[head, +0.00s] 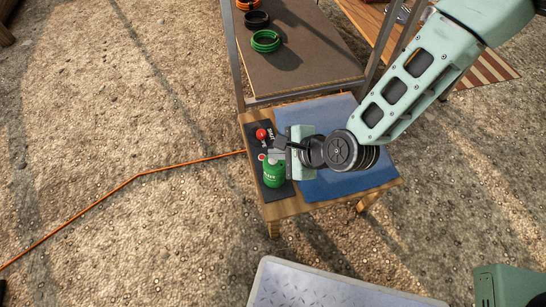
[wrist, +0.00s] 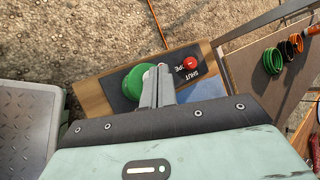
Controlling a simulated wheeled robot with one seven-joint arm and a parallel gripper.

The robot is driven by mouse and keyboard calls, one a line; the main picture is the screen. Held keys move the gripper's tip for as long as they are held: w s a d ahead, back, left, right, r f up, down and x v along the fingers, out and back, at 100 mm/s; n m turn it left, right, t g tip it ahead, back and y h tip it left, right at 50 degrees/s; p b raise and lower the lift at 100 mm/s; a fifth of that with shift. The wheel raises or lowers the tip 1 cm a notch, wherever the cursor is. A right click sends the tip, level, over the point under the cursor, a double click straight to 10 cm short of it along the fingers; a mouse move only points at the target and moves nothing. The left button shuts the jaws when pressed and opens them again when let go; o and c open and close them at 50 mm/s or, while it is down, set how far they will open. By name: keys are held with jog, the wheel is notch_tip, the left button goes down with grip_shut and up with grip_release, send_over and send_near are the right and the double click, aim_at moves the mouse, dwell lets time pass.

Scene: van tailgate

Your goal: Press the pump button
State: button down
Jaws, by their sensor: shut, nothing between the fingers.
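A green round button-like piece (head: 273,175) with white lettering, too small to read, stands on a dark panel (head: 284,192) at the left side of a small wooden table. In the wrist view the green piece (wrist: 133,84) is partly hidden behind my fingers. My gripper (head: 274,150) is shut and empty, just above and beside the green piece. Its closed fingertips (wrist: 158,68) overlap the green piece's right edge in the wrist view. I cannot tell whether they touch it.
A red knob (head: 262,134) by "SHUT" lettering sits on the same panel, close to my fingers. A blue mat (head: 350,180) covers the table's right part. Coiled hoses (head: 265,41) lie on the shelf behind. An orange cable (head: 140,174) crosses the gravel.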

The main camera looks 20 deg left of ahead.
jog(key=shift+f, duration=0.4)
